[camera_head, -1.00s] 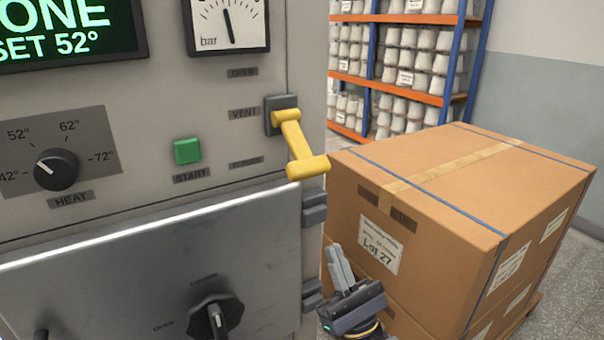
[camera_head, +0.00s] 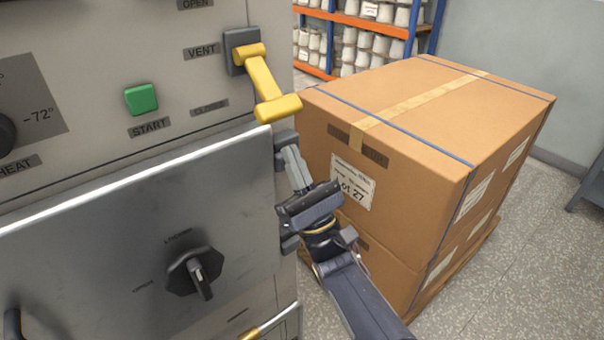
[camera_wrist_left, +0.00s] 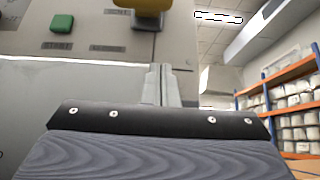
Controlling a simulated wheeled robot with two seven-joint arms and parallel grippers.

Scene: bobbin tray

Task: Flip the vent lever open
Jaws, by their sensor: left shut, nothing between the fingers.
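The yellow vent lever (camera_head: 262,82) sits on a dark mount on the grey machine panel, beside the VENT label. It slants down and right, ending in a crossbar level with the CLOSED label. My left gripper (camera_head: 290,152) is shut and empty, pointing up, a little below the crossbar and apart from it, near the panel's right edge. In the left wrist view the shut fingers (camera_wrist_left: 160,82) point up, and part of the yellow lever (camera_wrist_left: 145,5) shows above them at the top edge. My right gripper is not in view.
A green START button (camera_head: 141,99) is left of the lever. A metal door (camera_head: 120,240) with a dark knob (camera_head: 194,273) lies below. A large cardboard box (camera_head: 400,150) stands close on the right. Shelves of bobbins (camera_head: 360,30) are behind.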

